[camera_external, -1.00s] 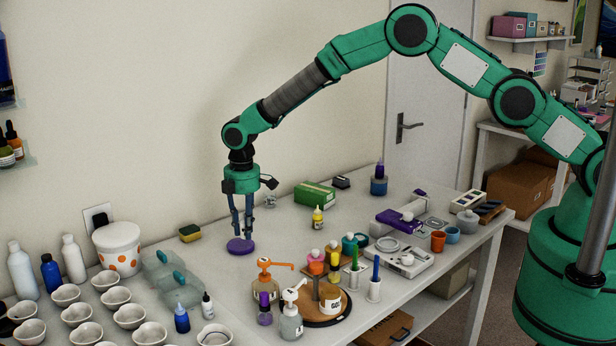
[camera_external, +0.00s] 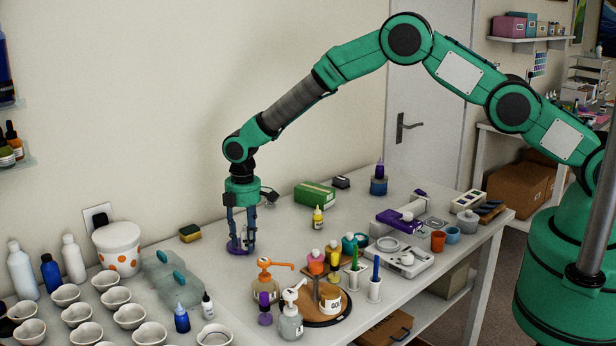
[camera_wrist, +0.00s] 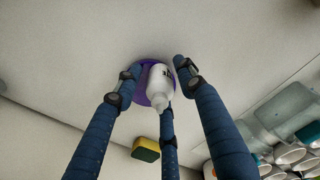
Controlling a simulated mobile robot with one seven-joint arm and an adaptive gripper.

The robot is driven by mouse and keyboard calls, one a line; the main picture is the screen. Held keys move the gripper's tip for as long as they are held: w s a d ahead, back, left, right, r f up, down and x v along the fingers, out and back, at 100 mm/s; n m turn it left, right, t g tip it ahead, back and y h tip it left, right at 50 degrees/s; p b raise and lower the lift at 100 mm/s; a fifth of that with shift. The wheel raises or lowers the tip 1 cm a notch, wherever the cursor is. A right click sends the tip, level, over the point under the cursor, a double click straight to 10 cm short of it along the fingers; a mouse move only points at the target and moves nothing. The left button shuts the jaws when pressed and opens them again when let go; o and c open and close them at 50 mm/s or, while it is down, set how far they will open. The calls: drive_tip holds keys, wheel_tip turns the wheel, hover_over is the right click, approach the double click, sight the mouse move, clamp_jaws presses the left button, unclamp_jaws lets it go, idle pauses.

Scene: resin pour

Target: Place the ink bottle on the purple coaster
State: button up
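A small white bottle with dark print, which I take for the ink bottle (camera_wrist: 159,82), stands over the purple coaster (camera_wrist: 142,88) in the wrist view, its nozzle toward my camera. It looks upright on the coaster; contact at its base is hidden. The purple coaster (camera_external: 235,250) also shows in the external view, flat on the table below my fingers. My gripper (camera_external: 241,245) is open, its blue fingers spread around the bottle with visible gaps beside it. In the external view the fingers mostly cover the bottle.
A yellow-green sponge (camera_external: 190,233) and a white tub with orange spots (camera_external: 118,246) stand to the left. An orange pump bottle (camera_external: 265,285) and a wooden turntable (camera_external: 325,315) are in front. A green box (camera_external: 315,195) is behind right. The table near the coaster is clear.

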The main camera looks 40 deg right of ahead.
drive_tip(key=shift+r, duration=0.2)
wheel_tip(320, 180, up, 12)
drive_tip(key=shift+f, duration=0.1)
idle(0.8)
idle(0.5)
